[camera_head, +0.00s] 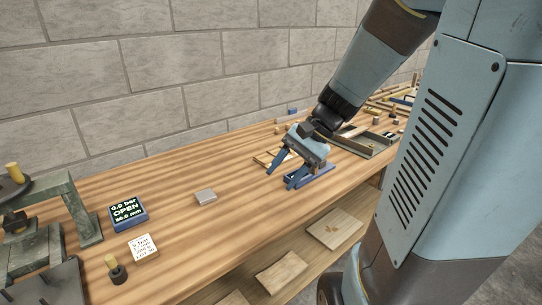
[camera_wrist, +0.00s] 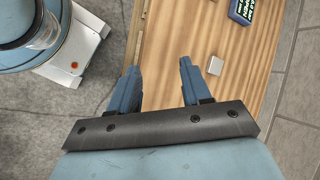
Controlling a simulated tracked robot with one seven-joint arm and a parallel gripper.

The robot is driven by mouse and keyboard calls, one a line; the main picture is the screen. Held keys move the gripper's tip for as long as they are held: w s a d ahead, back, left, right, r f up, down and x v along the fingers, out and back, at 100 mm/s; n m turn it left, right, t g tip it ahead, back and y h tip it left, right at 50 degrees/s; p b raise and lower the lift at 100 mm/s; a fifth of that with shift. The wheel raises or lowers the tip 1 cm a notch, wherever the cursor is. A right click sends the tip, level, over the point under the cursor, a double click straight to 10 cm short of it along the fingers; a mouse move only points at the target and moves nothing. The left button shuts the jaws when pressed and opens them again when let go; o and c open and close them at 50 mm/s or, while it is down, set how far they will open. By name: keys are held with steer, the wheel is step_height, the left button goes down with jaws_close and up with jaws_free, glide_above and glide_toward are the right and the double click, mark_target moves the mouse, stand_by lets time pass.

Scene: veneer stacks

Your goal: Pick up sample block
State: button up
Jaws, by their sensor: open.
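A small flat light-grey block (camera_head: 205,196), which looks like the sample block, lies alone on the wooden bench (camera_head: 170,230). In the wrist view the block (camera_wrist: 215,65) is to the right of the right finger, apart from it. My gripper (camera_head: 281,180) is open and empty, with its fingers pointing down above the bench, to the right of the block. In the wrist view my gripper (camera_wrist: 159,67) has both blue fingers spread, with only bench surface between them.
A display (camera_head: 128,212) reading "0.0 bar OPEN" and a white text card (camera_head: 143,246) lie left of the block. A green press-like frame (camera_head: 75,205) stands at far left. Bench around the block is clear.

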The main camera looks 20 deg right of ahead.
steer(key=w+d+f+m+t+y, duration=0.6)
steer(key=w+d+f+m+t, duration=0.1)
steer(key=w+d+m, duration=0.45)
steer(key=w+d+f+m+t+h, duration=0.1)
steer(key=d+f+m+t+h, duration=0.8)
steer(key=d, duration=0.8)
steer(key=w+a+m, duration=0.1)
steer(key=w, duration=0.1)
steer(key=w+a+f+m+y, duration=0.1)
steer(key=w, duration=0.2)
steer(key=w+a+f+m+y, duration=0.1)
steer(key=w, duration=0.2)
steer(key=shift+x, duration=2.55)
steer(key=shift+d+r, duration=0.1)
steer(key=shift+r, duration=0.1)
steer(key=shift+c, duration=0.2)
jaws_close()
